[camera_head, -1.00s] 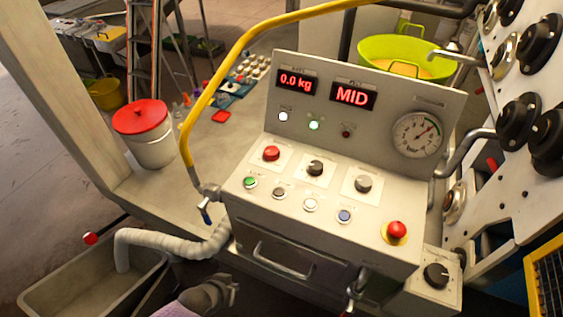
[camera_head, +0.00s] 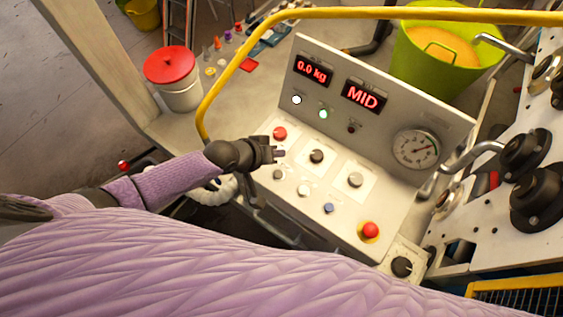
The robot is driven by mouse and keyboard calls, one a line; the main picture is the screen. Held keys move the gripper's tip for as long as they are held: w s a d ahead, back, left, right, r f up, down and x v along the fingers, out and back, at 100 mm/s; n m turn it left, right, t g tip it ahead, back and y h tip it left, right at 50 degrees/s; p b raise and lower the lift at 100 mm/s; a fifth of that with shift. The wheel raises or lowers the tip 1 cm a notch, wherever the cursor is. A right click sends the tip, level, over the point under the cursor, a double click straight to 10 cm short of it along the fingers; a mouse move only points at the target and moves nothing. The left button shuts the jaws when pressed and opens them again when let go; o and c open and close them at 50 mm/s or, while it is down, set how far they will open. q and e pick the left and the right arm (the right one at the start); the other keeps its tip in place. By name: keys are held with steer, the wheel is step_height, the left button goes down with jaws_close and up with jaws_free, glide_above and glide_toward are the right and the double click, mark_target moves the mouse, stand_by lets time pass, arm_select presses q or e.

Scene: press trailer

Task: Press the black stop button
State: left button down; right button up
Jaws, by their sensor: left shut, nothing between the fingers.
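The small black button (camera_head: 278,174) sits in the lower row on the sloped top of the grey control panel (camera_head: 335,218). My left gripper (camera_head: 279,153) comes in from the left and is shut and empty. In the picture its fingertips lie just above the black button and below the red button (camera_head: 280,133). Whether it touches the panel I cannot tell. The green button seen earlier at the left end of the row is hidden by my gripper. My right gripper is not in view.
A white button (camera_head: 304,190) and a blue button (camera_head: 329,208) follow to the right. A red mushroom button (camera_head: 370,230) is at the right. A yellow rail (camera_head: 400,14) arches over the panel. The displays (camera_head: 363,97) read 0.0 kg and MID.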

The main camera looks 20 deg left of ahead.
mark_target(277, 176)
arm_select(q)
steer(key=shift+s+a+f, duration=0.1)
step_height(277, 176, down, 9)
steer(key=b, duration=0.8)
steer(key=shift+b, duration=0.3)
stand_by(1.5)
steer(key=shift+f+b, duration=0.3)
steer(key=shift+b, duration=0.05)
steer(key=shift+f+b, duration=0.35)
steer(key=shift+f, duration=0.05)
stand_by(0.4)
steer(key=shift+r, duration=0.15)
steer(key=shift+r+p, duration=0.7)
steer(key=shift+p, duration=0.15)
